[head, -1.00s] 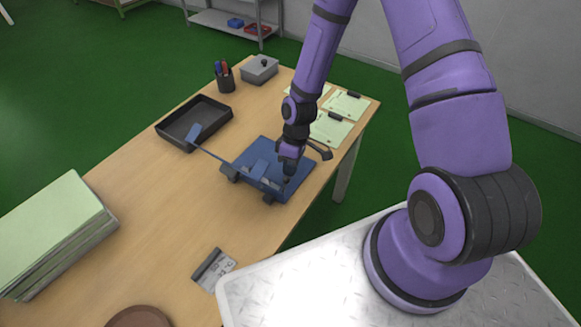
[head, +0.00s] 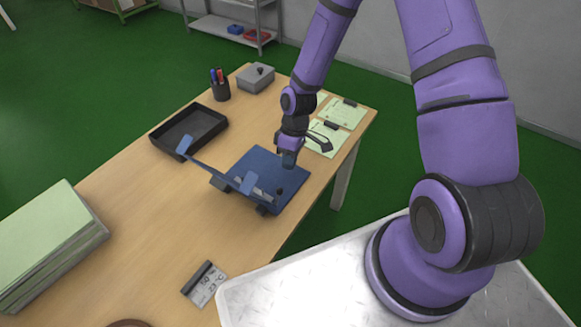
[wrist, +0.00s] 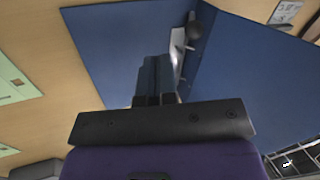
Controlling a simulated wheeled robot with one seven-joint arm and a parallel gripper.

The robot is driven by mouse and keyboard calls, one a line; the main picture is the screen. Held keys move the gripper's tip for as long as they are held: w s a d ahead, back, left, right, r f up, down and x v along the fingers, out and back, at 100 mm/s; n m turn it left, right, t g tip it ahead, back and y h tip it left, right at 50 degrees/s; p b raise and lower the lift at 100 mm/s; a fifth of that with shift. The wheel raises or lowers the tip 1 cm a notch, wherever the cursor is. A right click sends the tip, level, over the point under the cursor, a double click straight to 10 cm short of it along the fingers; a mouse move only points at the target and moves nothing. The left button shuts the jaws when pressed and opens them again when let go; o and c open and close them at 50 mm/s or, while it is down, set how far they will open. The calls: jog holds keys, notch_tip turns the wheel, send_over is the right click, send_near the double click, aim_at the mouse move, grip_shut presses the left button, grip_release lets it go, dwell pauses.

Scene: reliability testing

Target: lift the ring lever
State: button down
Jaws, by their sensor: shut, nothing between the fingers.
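A blue binder-like fixture (head: 262,167) lies on the table. One blue panel lies flat and another stands up, thin and edge-on in the head view. A pale metal ring mechanism (head: 258,194) sits near the fold, with a black knob (head: 279,190) on its lever. In the wrist view, the metal part (wrist: 179,52) and the black knob (wrist: 194,32) show just beyond and right of my fingers. My gripper (head: 288,161) is shut and empty above the flat panel, apart from the knob. Its closed fingers (wrist: 155,62) also show in the wrist view. The mechanism is partly hidden by the panel.
A black tray (head: 158,146), a pen cup (head: 219,88) and a grey box (head: 257,80) stand behind. The table between is clear.

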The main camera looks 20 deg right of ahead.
jog(key=s+d+r+m+t+h, duration=0.2)
jog(key=d+r, duration=0.1)
jog(key=r, duration=1.2)
jog(key=s+d+r+m+t+h, duration=0.1)
jog(key=s+d+r+m+t, duration=0.15)
jog(key=r, duration=1.25)
jog(key=s+d+r+m+t, duration=0.2)
jog(key=s+r, duration=0.5)
jog(key=s+d+r+m+t, duration=0.1)
jog(key=s+r+m, duration=0.2)
jog(key=s+r, duration=0.4)
jog(key=shift+s+d+r+t, duration=0.15)
jog(key=shift+s+d+t, duration=0.25)
jog(key=shift+s, duration=0.2)
